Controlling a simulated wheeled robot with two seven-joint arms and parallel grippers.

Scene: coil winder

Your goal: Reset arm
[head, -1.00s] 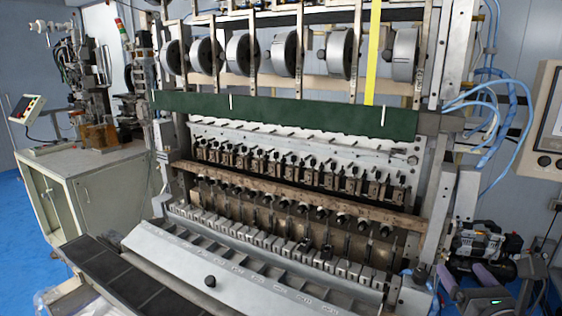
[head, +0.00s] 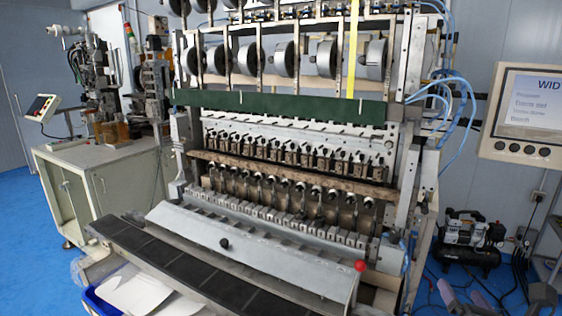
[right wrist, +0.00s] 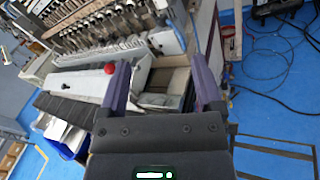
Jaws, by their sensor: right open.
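My right gripper (head: 466,297) shows at the bottom right edge of the head view, only partly in the picture. In the right wrist view its two purple fingers (right wrist: 162,78) stand wide apart with nothing between them. The coil winder (head: 290,150) fills the middle of the head view. The gripper is to the right of the machine and apart from it in the picture. My left gripper is in neither view.
A red ball knob (head: 360,266) is at the machine's front right corner. An air compressor (head: 468,238) with cables stands on the blue floor at right. A control screen (head: 530,112) hangs at the right. A blue bin (head: 98,303) with white sheets is at front left.

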